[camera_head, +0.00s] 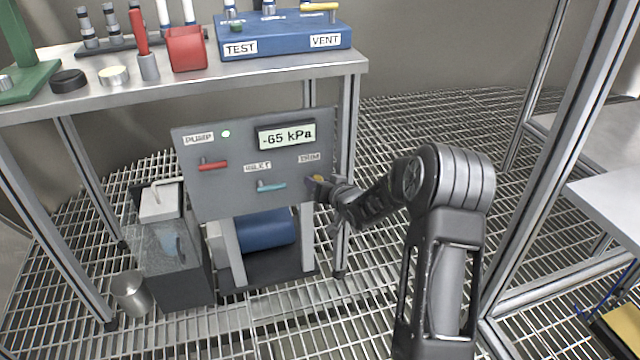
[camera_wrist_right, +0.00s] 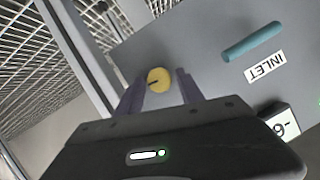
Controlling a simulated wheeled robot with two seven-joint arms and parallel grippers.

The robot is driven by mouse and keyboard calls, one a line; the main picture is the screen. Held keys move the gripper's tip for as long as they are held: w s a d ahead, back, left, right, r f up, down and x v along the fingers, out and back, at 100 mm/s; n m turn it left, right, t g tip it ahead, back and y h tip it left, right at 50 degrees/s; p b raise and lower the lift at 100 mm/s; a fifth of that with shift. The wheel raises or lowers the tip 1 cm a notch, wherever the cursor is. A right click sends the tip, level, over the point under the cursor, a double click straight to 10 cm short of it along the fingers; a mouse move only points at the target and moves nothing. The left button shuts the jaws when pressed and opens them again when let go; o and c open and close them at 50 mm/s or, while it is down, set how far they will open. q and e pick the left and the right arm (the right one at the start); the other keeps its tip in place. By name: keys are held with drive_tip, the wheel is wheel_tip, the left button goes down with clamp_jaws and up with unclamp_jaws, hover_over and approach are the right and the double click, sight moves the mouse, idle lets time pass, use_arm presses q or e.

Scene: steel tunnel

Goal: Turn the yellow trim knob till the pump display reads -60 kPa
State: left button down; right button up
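The yellow trim knob (camera_head: 319,178) is at the panel's lower right, mostly hidden by my right gripper (camera_head: 318,187). In the right wrist view the round yellow knob (camera_wrist_right: 158,80) with a dark pointer mark lies between the fingertips of my right gripper (camera_wrist_right: 160,83). The fingers stand apart on either side, with a small gap showing beside the knob; contact is not clear. My left gripper is not in view.
The panel also has a red pump handle (camera_head: 213,166), a teal inlet handle (camera_head: 272,187) and a lit green lamp (camera_head: 225,133). The steel bench (camera_head: 270,80) is above, carrying a blue TEST/VENT box (camera_head: 280,38). A metal frame post (camera_head: 555,170) stands at right.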

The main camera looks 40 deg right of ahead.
drive_tip(key=shift+o, duration=0.6)
drive_tip(key=p+v, duration=0.2)
drive_tip(key=v, duration=0.6)
drive_tip(key=shift+p, duration=0.4)
